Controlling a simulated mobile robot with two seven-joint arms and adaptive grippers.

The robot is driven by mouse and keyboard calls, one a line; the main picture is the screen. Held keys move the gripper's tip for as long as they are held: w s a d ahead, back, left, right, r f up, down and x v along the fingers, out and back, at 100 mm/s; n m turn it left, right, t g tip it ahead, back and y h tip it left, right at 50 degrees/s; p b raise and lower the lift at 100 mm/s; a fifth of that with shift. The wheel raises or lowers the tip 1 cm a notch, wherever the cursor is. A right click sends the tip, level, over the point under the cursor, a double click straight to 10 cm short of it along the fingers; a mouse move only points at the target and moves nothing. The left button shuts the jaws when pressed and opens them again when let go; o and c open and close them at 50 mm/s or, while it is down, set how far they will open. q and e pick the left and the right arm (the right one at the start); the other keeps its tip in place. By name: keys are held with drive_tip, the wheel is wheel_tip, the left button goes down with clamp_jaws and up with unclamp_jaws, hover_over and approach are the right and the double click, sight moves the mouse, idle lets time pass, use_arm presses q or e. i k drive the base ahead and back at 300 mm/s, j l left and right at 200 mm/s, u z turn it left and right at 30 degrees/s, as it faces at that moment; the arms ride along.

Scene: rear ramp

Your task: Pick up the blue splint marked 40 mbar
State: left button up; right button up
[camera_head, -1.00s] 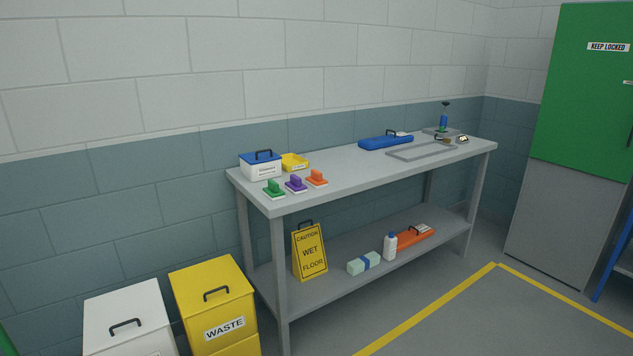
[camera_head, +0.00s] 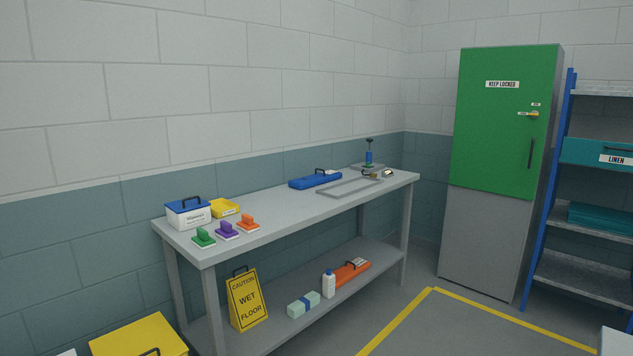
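A long blue splint case (camera_head: 315,180) with a dark handle lies on the table top towards the back, near the wall. A pale patch shows near its handle, but any marking on it is too small to read. A similar orange splint case (camera_head: 351,272) with a dark handle lies on the table's lower shelf. Neither of my grippers is in view.
The grey table (camera_head: 284,215) stands along the wall. On it are a blue-lidded white box (camera_head: 188,216), a yellow tray (camera_head: 225,208), colored handled blocks, a grey frame (camera_head: 350,188) and a blue pump (camera_head: 369,158). A wet-floor sign (camera_head: 247,300) stands below.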

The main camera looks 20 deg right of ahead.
sight(302, 183)
drive_tip(key=i, duration=0.7)
drive_tip(key=i+l+u, duration=0.1)
drive_tip(key=i, duration=0.6)
drive_tip(key=i+l, duration=0.2)
drive_tip(key=l, duration=0.15)
drive_tip(key=i+l, duration=0.15)
drive_tip(key=l, duration=0.15)
drive_tip(key=i+l+u, duration=0.1)
drive_tip(key=l, duration=0.25)
drive_tip(key=i+l, duration=0.25)
drive_tip(key=i+l+u, duration=0.1)
drive_tip(key=l, duration=0.35)
drive_tip(key=i+l, duration=0.25)
drive_tip(key=l, duration=0.1)
